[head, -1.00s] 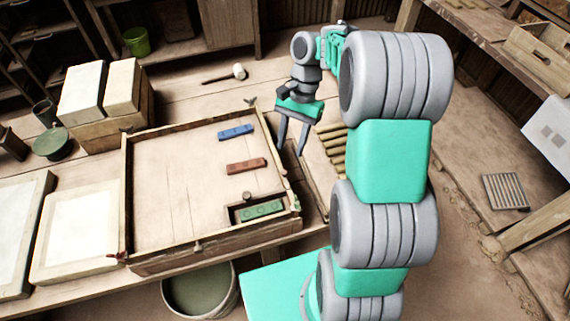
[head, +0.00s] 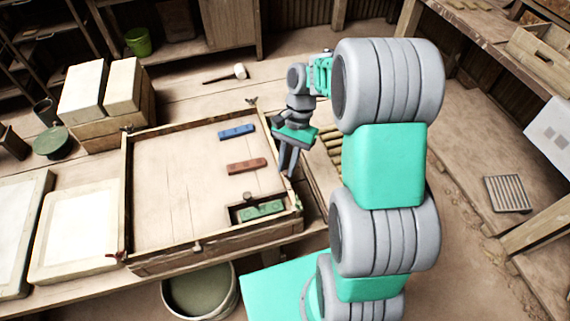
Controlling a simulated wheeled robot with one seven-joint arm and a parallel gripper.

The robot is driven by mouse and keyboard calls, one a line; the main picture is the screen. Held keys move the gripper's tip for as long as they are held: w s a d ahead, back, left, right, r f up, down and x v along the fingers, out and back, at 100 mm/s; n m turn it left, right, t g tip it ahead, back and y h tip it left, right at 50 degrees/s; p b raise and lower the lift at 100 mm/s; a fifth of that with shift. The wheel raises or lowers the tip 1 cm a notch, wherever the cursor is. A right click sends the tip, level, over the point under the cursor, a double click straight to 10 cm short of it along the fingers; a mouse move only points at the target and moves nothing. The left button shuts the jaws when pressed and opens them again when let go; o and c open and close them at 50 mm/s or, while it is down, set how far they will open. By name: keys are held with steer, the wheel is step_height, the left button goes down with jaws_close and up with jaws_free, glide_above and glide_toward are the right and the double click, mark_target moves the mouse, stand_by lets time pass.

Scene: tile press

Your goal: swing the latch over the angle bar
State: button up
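My gripper (head: 287,170) is above the right wall of a shallow wooden frame (head: 170,256), fingers pointing down and close together. I see nothing held between them. In the frame's lower right corner, a short wooden bar with a small dark knob (head: 248,197) borders a pocket with a green block (head: 261,210). This looks like the angle bar, but I cannot be sure. A small greenish and pink part (head: 294,200) on the right wall beside the pocket may be the latch. It is too small to tell how it is turned. My fingertips are above and behind it.
A blue block (head: 236,131) and a red-brown block (head: 246,166) lie inside the frame near its right side. Pale slabs (head: 83,92) stand at the back left. A mallet (head: 238,72) lies behind. A bucket (head: 200,295) is below the front edge.

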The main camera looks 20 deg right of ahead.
jaws_close()
